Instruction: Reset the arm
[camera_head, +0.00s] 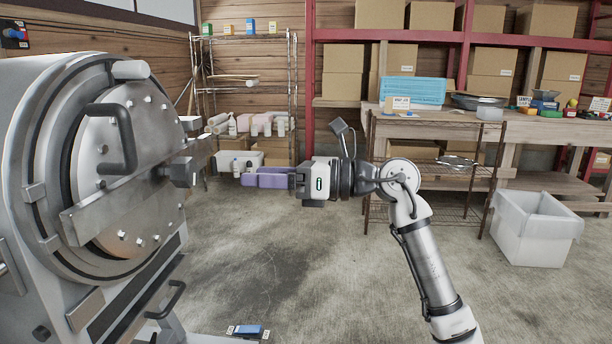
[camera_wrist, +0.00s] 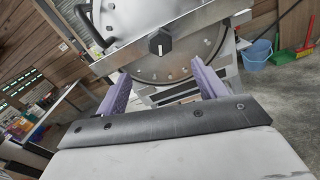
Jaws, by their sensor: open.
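My gripper (camera_head: 246,178) is stretched out to the left in the head view, with purple fingers pointing at the round metal door. In the wrist view my gripper (camera_wrist: 160,85) has its two purple fingers wide apart with nothing between them. The machine's round door (camera_head: 110,150) fills the left of the head view and looks shut. A metal bar with a dark knob (camera_head: 182,171) crosses the door. The knob (camera_wrist: 160,43) also shows in the wrist view, beyond and above the fingertips. The fingers look apart from it.
A wire shelf (camera_head: 245,90) with bottles stands behind my gripper. A wooden table (camera_head: 540,130) with a blue crate (camera_head: 412,91) is at the back right. A white bin (camera_head: 532,228) stands on the floor. The middle floor is clear. A blue bucket (camera_wrist: 257,53) shows in the wrist view.

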